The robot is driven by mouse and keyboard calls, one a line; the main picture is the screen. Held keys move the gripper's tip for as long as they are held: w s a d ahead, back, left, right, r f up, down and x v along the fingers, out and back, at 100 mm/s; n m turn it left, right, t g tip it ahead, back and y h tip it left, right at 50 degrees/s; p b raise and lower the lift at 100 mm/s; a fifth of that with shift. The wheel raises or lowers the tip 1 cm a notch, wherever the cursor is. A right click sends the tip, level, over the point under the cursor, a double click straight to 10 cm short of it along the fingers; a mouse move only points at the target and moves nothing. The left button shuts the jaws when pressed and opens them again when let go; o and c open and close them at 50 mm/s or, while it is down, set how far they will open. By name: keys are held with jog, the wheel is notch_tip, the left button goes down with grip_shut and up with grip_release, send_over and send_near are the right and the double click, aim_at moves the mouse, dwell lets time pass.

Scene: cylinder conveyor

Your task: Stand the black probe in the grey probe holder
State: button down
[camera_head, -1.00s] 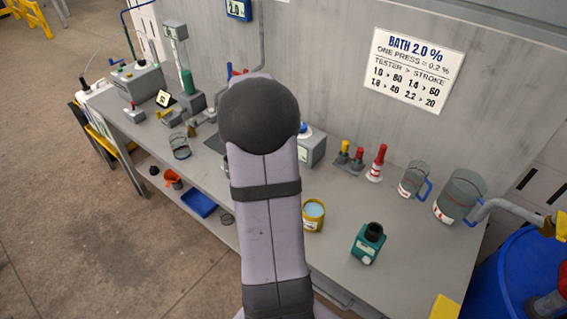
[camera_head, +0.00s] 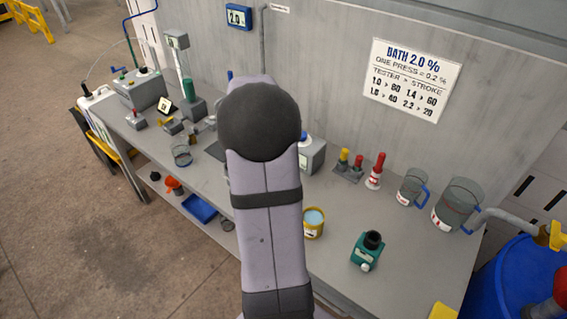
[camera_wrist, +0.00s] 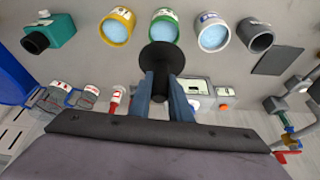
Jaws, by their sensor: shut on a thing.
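The black probe (camera_wrist: 162,56), with a wide round disc and a narrower stem, is held between the two bluish fingers of my gripper (camera_wrist: 164,82) in the wrist view. The disc overlaps the lower edge of a green cup (camera_wrist: 166,30) in that picture; I cannot tell its height above the bench. A grey hollow cylinder (camera_wrist: 257,36) with a dark opening, which looks like the probe holder, stands right of the cups. Nothing shows inside its opening. In the head view my arm hides my gripper, the probe and this cylinder.
A grey mat (camera_wrist: 279,62) lies beside the grey cylinder.

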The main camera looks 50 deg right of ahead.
jog(key=w+r+n+t+y+p, duration=0.3)
jog(key=w+n+t+y+p, duration=0.1)
jog(key=w+n, duration=1.4)
jog(key=shift+w+t, duration=0.4)
jog(key=shift+w, duration=2.15)
jog(key=shift+f, duration=0.2)
jog(key=shift+f+b, duration=1.55)
jog(key=shift+f, duration=0.55)
jog(key=shift+f, duration=0.15)
jog(key=shift+f+b, duration=2.15)
jog(key=shift+f, duration=0.7)
